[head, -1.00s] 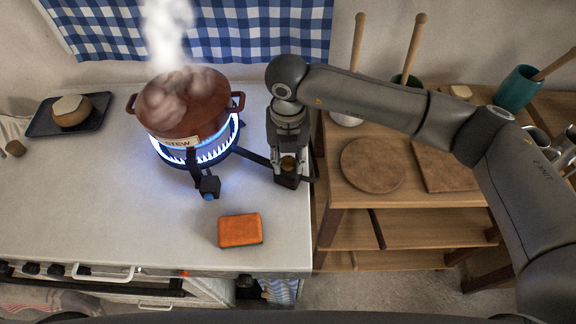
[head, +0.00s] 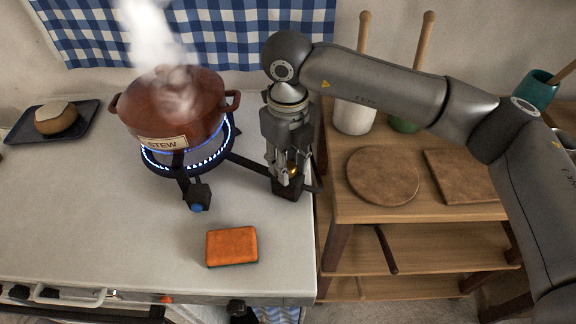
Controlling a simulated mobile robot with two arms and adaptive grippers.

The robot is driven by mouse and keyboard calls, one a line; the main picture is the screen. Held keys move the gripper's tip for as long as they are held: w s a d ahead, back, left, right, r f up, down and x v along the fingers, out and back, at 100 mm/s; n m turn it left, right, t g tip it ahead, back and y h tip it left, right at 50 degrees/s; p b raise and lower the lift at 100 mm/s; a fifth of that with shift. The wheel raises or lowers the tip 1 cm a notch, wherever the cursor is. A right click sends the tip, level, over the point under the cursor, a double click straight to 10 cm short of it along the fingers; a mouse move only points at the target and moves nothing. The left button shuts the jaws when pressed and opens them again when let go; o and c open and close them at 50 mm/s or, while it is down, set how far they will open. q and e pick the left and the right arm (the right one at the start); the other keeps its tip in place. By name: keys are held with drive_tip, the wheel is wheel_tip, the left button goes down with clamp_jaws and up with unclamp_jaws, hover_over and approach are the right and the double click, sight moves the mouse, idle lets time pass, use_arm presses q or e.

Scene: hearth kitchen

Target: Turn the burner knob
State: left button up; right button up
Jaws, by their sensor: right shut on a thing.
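The gas burner (head: 240,157) stands on the counter and burns with a low ring of blue flame. A brown pot labelled STEW (head: 190,112) sits on it and steams. A black valve block (head: 288,190) is at the end of the burner's right arm. My right gripper (head: 290,174) points down over that block, shut on the burner knob (head: 295,171), of which only a small brassy part shows between the fingers. A second black block with a blue spot (head: 197,200) is at the front of the burner. My left gripper is not in view.
An orange sponge (head: 232,247) lies on the counter in front of the burner. A dark tray (head: 85,124) with a round loaf is at the left. A wooden shelf unit (head: 365,207) with boards and utensil pots stands at the right. The counter's left middle is clear.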

sight(288, 165)
drive_tip(key=shift+r, duration=0.1)
idle(0.3)
drive_tip(key=o, duration=1)
wheel_tip(288, 165, up, 12)
idle(0.4)
